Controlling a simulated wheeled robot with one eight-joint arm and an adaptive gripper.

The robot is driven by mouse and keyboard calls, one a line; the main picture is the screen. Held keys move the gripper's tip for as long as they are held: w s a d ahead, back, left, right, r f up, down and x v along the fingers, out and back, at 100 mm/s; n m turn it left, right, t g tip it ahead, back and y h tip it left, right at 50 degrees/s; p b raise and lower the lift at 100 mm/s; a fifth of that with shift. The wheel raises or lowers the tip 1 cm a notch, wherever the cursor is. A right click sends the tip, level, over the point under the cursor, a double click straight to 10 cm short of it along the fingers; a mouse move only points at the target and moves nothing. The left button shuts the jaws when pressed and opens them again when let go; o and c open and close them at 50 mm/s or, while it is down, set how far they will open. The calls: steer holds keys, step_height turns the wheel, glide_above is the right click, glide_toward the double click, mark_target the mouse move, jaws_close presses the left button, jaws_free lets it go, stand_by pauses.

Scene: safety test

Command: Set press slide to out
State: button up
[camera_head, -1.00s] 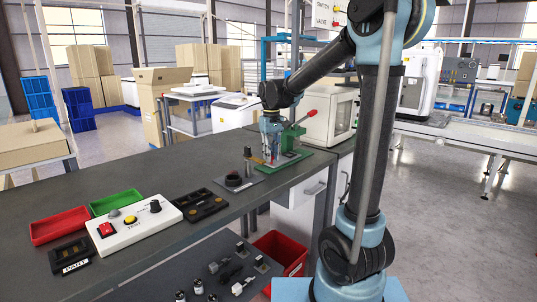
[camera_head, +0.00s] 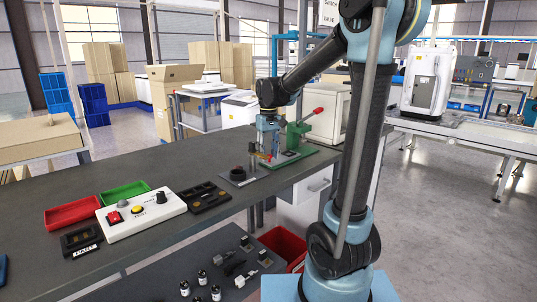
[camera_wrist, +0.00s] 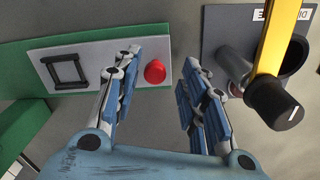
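The press (camera_head: 300,135) is green with a red-tipped lever (camera_head: 313,113) and stands on the workbench. In the wrist view its slide is a pale plate (camera_wrist: 103,88) on a green base. The slide bears a black square frame (camera_wrist: 66,70) and a round red knob (camera_wrist: 155,72). My gripper (camera_wrist: 162,62) is open, its two blue-and-white fingers apart. The red knob appears between the fingertips, nearer the left finger; contact cannot be told. In the head view my gripper (camera_head: 266,152) is beside the press's left side and hides part of the slide.
A dark grey plate (camera_wrist: 222,20) with a round holder lies just right of the fingers. A yellow bar (camera_wrist: 278,40) with a black knob (camera_wrist: 272,102) crosses it closely. A white button panel (camera_head: 150,220) and red and green trays sit along the bench (camera_head: 205,160).

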steer(key=shift+r, duration=0.1)
step_height(320, 180, up, 12)
stand_by(0.7)
steer(key=shift+w, duration=0.1)
steer(key=s+d+f+m+t, duration=0.1)
steer(key=s+d+f, duration=0.3)
steer(key=s+d, duration=0.25)
steer(key=s+d+f+m, duration=0.1)
steer(key=s+d+f, duration=0.4)
steer(key=s, duration=0.2)
steer(key=s+d+f+m+t, duration=0.1)
steer(key=s+d+f, duration=0.4)
steer(key=s+f, duration=0.8)
step_height(320, 180, down, 2)
steer(key=shift+s+d+f+m, duration=0.1)
steer(key=shift+s+d+m, duration=0.2)
steer(key=shift+m, duration=0.6)
steer(key=shift+w+f, duration=0.15)
steer(key=shift+w, duration=0.2)
